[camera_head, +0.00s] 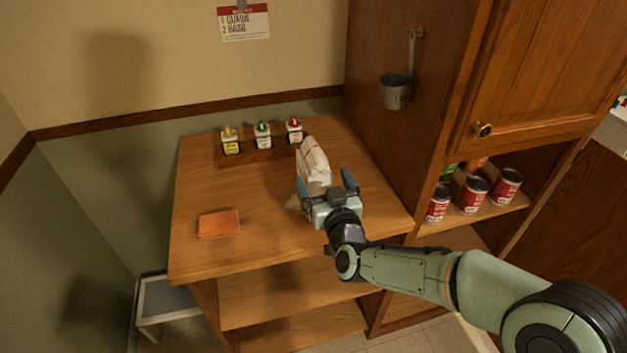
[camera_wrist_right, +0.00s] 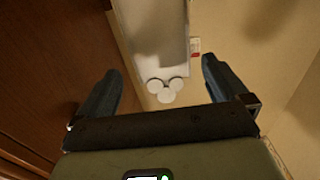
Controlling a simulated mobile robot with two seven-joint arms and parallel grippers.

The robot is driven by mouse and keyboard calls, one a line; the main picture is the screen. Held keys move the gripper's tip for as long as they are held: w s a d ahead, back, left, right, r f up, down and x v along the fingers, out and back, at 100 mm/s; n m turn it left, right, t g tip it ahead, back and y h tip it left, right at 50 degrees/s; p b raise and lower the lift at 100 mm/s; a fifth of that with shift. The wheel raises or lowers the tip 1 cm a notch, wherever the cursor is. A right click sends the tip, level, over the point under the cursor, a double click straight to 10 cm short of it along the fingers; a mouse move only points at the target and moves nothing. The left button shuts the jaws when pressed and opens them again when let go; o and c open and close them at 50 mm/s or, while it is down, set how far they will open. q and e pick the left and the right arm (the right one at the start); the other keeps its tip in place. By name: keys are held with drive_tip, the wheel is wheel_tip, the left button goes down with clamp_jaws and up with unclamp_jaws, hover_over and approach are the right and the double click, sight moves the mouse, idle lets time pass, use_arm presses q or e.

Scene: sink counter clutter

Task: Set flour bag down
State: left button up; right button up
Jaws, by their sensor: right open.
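My left gripper is not in view.
Three small bottles (camera_head: 263,136) stand in a wooden rack at the back. An orange cloth-like item (camera_head: 219,223) lies at the front left. The cabinet side (camera_head: 390,130) bounds the counter on the right, with a hanging metal cup (camera_head: 396,92). Red cans (camera_head: 473,194) stand on its shelf.

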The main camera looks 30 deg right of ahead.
sight(316, 167)
drive_tip(key=x, duration=0.2)
drive_tip(key=p+x, duration=0.1)
drive_tip(key=x, duration=0.1)
drive_tip(key=shift+w+a+r, duration=0.1)
drive_tip(key=shift+w+a, duration=0.05)
drive_tip(key=shift+w, duration=0.25)
drive_tip(key=shift+s, duration=0.1)
drive_tip(key=shift+c, duration=0.3)
drive_tip(key=c, duration=1.5)
drive_tip(key=shift+r, duration=0.2)
clamp_jaws()
drive_tip(key=shift+r, duration=0.1)
